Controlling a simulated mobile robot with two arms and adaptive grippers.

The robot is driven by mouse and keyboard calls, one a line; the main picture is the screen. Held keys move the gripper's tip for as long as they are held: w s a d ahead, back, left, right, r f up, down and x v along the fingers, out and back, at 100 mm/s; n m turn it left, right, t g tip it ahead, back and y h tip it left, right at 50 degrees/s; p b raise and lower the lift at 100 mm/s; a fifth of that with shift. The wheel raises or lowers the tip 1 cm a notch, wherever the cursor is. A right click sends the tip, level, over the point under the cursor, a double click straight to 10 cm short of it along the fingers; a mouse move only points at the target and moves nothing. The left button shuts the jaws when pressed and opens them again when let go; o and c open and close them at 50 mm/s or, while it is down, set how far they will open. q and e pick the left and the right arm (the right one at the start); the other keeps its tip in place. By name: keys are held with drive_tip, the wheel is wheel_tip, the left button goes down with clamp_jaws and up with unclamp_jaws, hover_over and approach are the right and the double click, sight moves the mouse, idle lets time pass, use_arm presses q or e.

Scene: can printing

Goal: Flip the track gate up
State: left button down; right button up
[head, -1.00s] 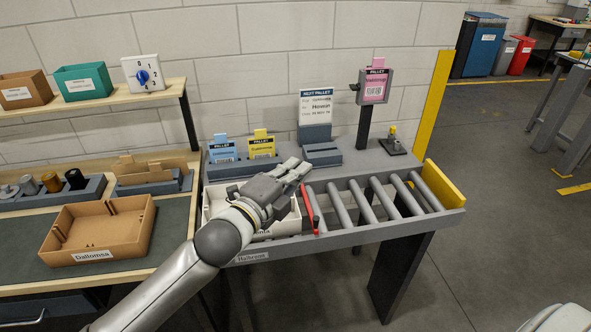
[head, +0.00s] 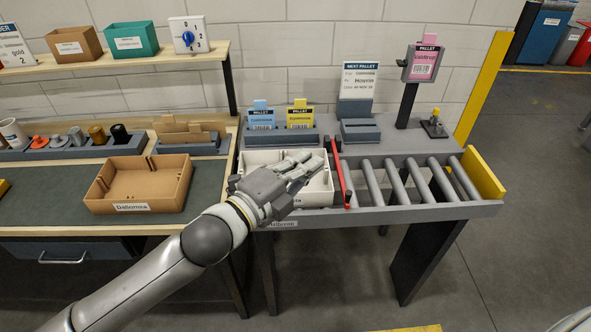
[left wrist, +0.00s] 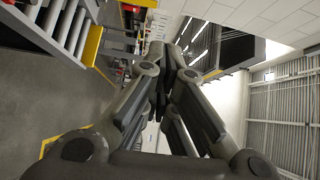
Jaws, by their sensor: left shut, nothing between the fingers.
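The track gate is a thin red bar (head: 342,178) across the roller track (head: 405,205). Its near end is at a red pivot on the front rail. Its far end shows a little above the back edge of the rollers, so the bar looks tilted up. My left gripper (head: 310,163) is shut and empty, over the white box (head: 318,192) and just left of the bar, apart from it. In the left wrist view, its dark fingers (left wrist: 163,75) are close together with nothing between them.
The rollers right of the gate are empty, up to a yellow end stop (head: 484,173). Behind the track stand the blue card (head: 261,120), the yellow card (head: 300,116) and a pink sign post (head: 423,65). A brown tray (head: 185,190) is on the left bench.

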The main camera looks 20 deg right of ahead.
use_arm(q)
drive_tip(key=shift+v, duration=1.5)
